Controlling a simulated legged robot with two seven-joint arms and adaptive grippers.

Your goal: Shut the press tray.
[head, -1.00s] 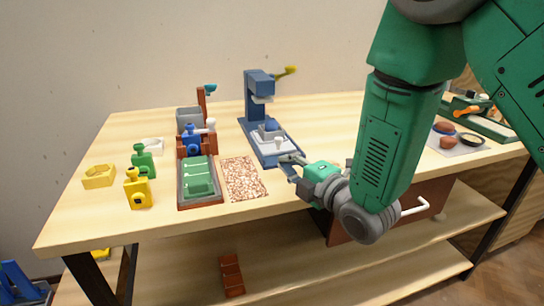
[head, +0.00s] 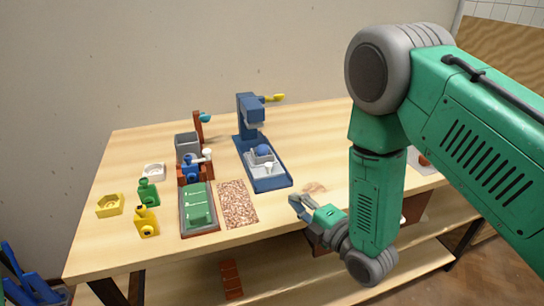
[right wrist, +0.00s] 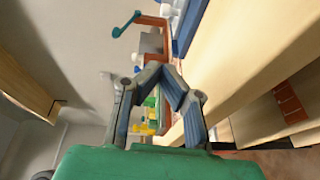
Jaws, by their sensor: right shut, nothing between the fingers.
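The blue press (head: 247,118) stands on the table with a yellow-tipped lever at its top. Its pale grey tray (head: 255,172) lies on the blue base, reaching forward from the press column. A blue rounded piece and a small white piece show on the tray. My right gripper (head: 293,200) is just in front and to the right of the base's front end, apart from the tray. Its fingers are shut and empty, with the tips together in the right wrist view (right wrist: 162,70). My left gripper is not in view.
A speckled mat (head: 237,204) and a framed green slab (head: 199,208) lie left of the base. Green (head: 148,194) and yellow (head: 146,222) bottles stand further left. A brown drawer front (head: 414,207) hangs below the table edge. The table right of the press is largely clear.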

